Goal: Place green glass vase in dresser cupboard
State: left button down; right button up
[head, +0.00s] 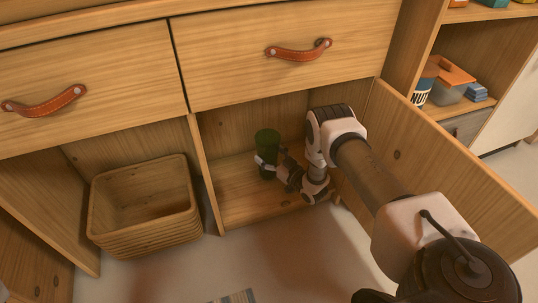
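The green glass vase (267,138) stands upright inside the open right compartment of the dresser cupboard (240,205), near its middle. My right arm reaches in from the lower right. My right gripper (268,163) has its fingers around the lower part of the vase and looks shut on it. The vase's base is at or just above the cupboard floor; I cannot tell if it touches. The wrist hides part of the compartment's right side. My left gripper is not in view.
A wicker basket (145,215) is in the left compartment, past a divider (203,170). Closed drawers with leather pulls (298,52) overhang the opening. A shelf with containers (455,90) is at right.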

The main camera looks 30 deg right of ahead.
jog(key=shift+o, duration=1.4)
jog(key=shift+r, duration=0.1)
jog(key=shift+s+r+p, duration=0.1)
jog(key=shift+s+p, duration=0.2)
jog(key=shift+p, duration=0.1)
jog(key=s+d+p, duration=0.1)
jog(key=s+p, duration=0.3)
jog(key=s, duration=0.7)
jog(key=shift+s+d+p, duration=0.15)
jog(key=shift+d+p, duration=0.2)
jog(key=shift+d, duration=0.05)
